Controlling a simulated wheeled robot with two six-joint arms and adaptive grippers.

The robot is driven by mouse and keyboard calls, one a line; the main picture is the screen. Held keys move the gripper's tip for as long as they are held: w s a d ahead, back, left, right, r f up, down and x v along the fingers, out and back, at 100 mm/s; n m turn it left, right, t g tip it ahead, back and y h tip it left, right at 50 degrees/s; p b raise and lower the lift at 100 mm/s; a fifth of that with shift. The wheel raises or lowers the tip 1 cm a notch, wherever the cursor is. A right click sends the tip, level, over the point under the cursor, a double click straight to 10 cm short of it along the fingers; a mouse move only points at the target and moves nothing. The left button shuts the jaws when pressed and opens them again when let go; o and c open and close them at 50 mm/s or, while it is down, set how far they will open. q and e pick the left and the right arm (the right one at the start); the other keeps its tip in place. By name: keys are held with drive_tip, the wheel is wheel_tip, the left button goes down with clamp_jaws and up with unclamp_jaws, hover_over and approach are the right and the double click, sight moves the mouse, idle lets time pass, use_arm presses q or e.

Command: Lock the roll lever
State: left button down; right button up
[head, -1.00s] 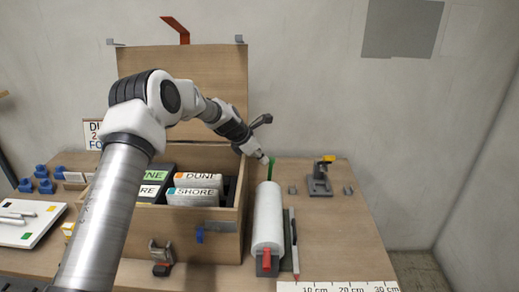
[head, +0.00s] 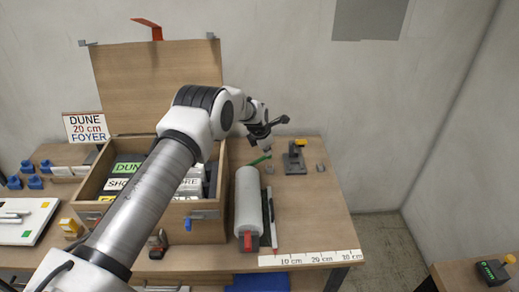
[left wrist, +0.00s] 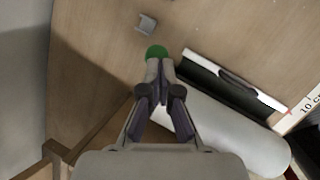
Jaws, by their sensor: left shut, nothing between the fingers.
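The white paper roll (head: 247,200) lies on the bench, its length running away from me. A green lever (head: 261,159) is at its far end and lies tilted, nearly flat. A red part (head: 248,242) is at the roll's near end. My left gripper (head: 266,149) is shut and empty, just above the green lever. In the left wrist view the green round end of the lever (left wrist: 156,51) shows just beyond the shut fingertips (left wrist: 160,68); I cannot tell whether they touch. My right gripper is not in view.
An open wooden box (head: 212,233) with labelled blocks stands left of the roll. A dark strip and a pencil (head: 272,220) lie along the roll's right side. A grey device with a yellow top (head: 295,160) stands to the right. A ruler strip (head: 310,257) marks the front edge.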

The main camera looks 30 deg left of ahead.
use_arm(q)
drive_tip(key=shift+w+d+f+b, duration=0.45)
drive_tip(key=shift+d+f+b, duration=0.2)
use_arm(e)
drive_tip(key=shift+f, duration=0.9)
